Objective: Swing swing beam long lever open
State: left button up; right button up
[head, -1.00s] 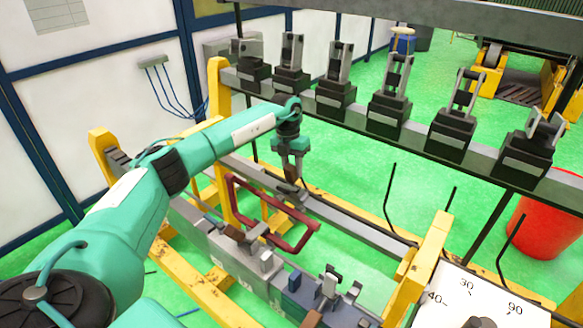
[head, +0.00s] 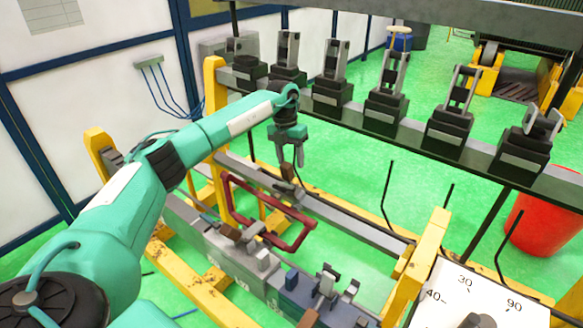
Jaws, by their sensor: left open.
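A dark red bent frame lever (head: 295,243), which I take to be the long lever, stands tilted over the grey beam (head: 222,256) of the yellow stand. Its left side rises toward my gripper and its right end bends down. My left gripper (head: 289,163) is open and empty, pointing down above the frame's upper part. A small grey and brown block (head: 288,172) is just below the fingertips; I cannot tell whether they touch it. My right gripper is not in view.
Several black clamps stand on a raised grey rail (head: 358,118) behind my gripper. Yellow posts (head: 215,120) flank the stand. A white dial panel (head: 500,285) is at the lower right, and a red bin (head: 545,225) stands behind it.

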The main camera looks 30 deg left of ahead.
pick_arm(q)
notch_tip(320, 180, up, 10)
jog(key=a+b, duration=0.1)
jog(key=b, duration=0.1)
jog(key=shift+w+r, duration=0.25)
jog(key=shift+w, duration=0.15)
